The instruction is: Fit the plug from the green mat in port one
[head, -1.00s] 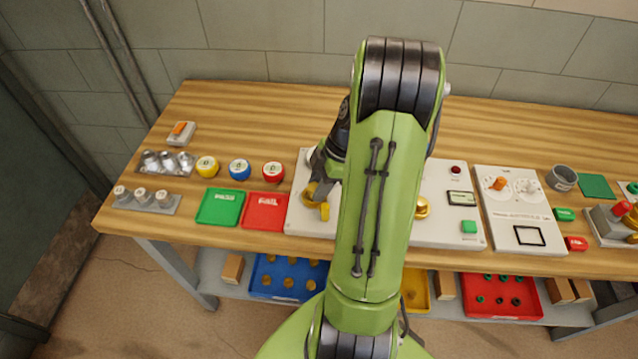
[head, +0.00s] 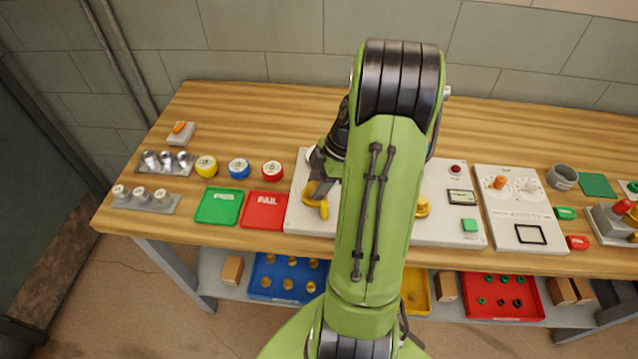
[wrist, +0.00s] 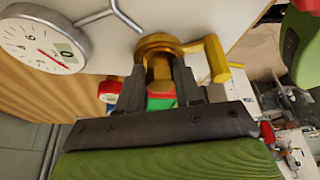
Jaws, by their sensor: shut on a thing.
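The green mat (head: 597,185) lies at the right of the bench, and its visible part is bare. My gripper (head: 318,182) is over the left part of a pale panel (head: 450,228). It is shut on a yellow handle (head: 319,206), close to the panel face. In the wrist view, my gripper's two dark fingers (wrist: 161,75) stand on either side of the handle's thick yellow ring (wrist: 165,42), whose arm sticks out to the right. I cannot make out a separate plug or a marking for port one. My arm hides the panel's middle.
A round dial (wrist: 42,42) is close to my gripper in the wrist view. Green (head: 220,206) and red (head: 265,210) trays lie left of the panel. A white panel with knobs (head: 520,210) and a grey cup (head: 563,177) stand right. The bench's back strip is clear.

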